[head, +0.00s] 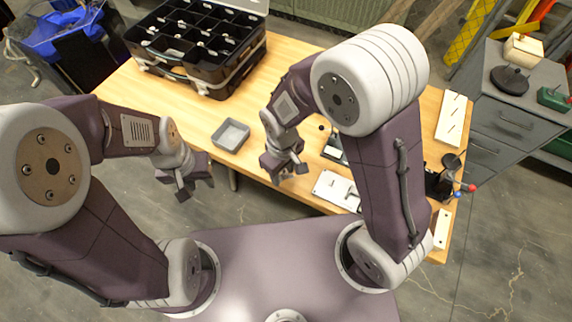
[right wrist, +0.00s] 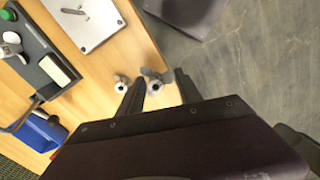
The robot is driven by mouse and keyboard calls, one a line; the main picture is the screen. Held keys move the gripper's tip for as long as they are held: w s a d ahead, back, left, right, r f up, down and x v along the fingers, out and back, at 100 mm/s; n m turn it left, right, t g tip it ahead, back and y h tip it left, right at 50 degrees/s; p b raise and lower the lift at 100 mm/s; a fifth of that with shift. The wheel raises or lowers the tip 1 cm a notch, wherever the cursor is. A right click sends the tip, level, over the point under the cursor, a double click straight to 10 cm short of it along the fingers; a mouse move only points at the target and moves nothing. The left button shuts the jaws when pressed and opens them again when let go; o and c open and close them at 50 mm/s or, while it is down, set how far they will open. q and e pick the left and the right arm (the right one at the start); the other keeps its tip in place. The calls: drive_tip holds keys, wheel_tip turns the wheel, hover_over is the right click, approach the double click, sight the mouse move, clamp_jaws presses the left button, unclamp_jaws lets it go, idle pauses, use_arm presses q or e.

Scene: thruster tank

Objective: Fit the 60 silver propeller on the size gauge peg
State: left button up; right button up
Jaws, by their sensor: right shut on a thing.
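My right gripper (head: 286,172) is over the table's near edge. In the right wrist view its dark fingers (right wrist: 158,92) are shut on a small silver propeller (right wrist: 154,84) with a round hub. I cannot read a size on either. A pale board with upright pegs (head: 452,118) is at the table's right end; I cannot tell whether it is the size gauge. My left gripper (head: 196,186) is open and empty, in front of the table's near edge.
A black case with compartments (head: 192,88) stands at the back left of the table. A grey tray (head: 231,135) lies near the front edge. A white plate (head: 334,188) is right of my right gripper, and it also shows in the right wrist view (right wrist: 88,22).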

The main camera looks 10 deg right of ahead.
wheel_tip(320, 180, up, 3)
drive_tip(key=p, duration=0.2)
drive_tip(key=shift+f+p, duration=0.2)
drive_tip(key=shift+p, duration=0.15)
drive_tip(key=shift+f, duration=0.1)
